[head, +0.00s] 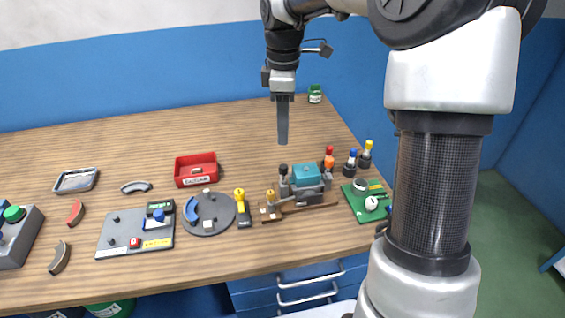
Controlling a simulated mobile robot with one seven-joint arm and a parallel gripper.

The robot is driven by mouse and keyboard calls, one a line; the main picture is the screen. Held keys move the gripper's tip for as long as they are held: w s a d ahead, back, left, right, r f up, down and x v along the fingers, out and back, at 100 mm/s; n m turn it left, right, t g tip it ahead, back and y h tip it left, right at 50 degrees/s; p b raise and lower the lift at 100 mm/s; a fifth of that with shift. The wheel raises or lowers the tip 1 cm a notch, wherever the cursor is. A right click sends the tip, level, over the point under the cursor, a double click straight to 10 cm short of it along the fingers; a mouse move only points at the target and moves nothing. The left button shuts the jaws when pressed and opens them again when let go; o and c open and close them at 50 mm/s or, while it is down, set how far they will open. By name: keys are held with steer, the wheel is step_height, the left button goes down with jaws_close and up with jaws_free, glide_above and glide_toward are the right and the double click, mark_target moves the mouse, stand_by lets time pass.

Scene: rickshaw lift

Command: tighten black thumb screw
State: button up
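A small black-topped post (283,169) stands at the left end of a small assembly on the table; it may be the black thumb screw, but it is too small to be sure. The assembly has a teal block (306,172) on grey parts and a brown base (300,211). Other small black knobs show on the grey plate at left. My gripper (282,142) hangs pointing down above and behind the assembly, apart from it. Its fingers show as one dark bar, so the gap between them is hidden. Nothing shows held in it.
A grey round plate (222,221), a grey panel (115,246) and a red tray (196,182) lie left of the assembly. A green board (354,207) and several colour-topped screwdrivers stand at right. The table's back middle is clear.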

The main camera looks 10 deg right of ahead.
mark_target(283, 166)
step_height(283, 166, down, 12)
steer(key=shift+r+b, duration=0.15)
steer(key=shift+b, duration=0.65)
steer(key=shift+c, duration=0.4)
jaws_close()
